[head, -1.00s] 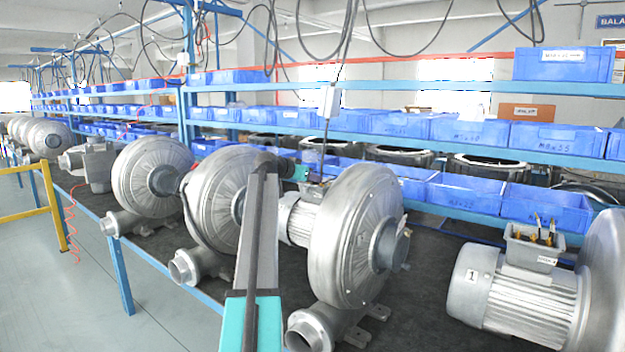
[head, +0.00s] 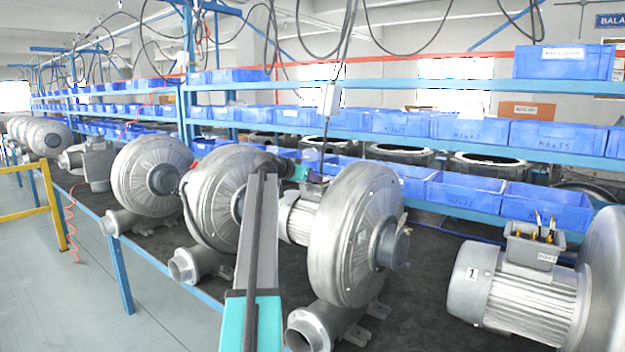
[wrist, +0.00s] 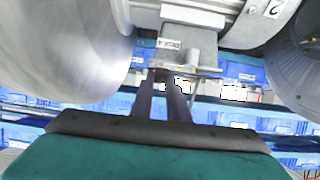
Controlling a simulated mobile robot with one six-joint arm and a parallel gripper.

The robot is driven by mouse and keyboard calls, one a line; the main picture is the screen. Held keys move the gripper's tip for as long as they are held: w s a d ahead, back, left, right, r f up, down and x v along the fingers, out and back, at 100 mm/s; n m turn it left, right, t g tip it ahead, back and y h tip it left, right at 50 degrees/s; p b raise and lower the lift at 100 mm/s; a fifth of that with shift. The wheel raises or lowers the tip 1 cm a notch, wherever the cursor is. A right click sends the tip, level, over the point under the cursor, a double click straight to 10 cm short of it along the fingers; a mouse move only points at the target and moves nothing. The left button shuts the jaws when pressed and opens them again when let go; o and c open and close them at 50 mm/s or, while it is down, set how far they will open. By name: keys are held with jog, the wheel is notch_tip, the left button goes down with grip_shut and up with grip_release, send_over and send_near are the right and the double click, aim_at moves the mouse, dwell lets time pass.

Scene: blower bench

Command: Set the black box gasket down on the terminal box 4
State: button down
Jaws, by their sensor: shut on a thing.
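The gripper is shut on the black box gasket, which I can barely make out; only a thin flat edge shows between the fingertips and the rim. I cannot tell whether the gasket touches the box. In the head view my gripper (head: 308,178) is small, over the motor behind the large blower, and the gasket is not distinguishable.
The large silver blower (head: 352,235) stands close beside the gripper. Another motor (head: 510,285), marked 1, has an open terminal box (head: 533,245) with upright terminals. Blue bins (head: 465,192) line the shelves behind. Dark bench top (head: 425,290) is clear between the two motors.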

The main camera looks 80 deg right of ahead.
jog(key=shift+f+b, duration=0.4)
jog(key=shift+f, duration=0.2)
dwell(1.1)
jog(key=c, duration=1.6)
grip_release()
jog(key=shift+c, duration=0.2)
jog(key=b+v, duration=0.3)
jog(key=v, duration=1.1)
jog(key=shift+d, duration=0.1)
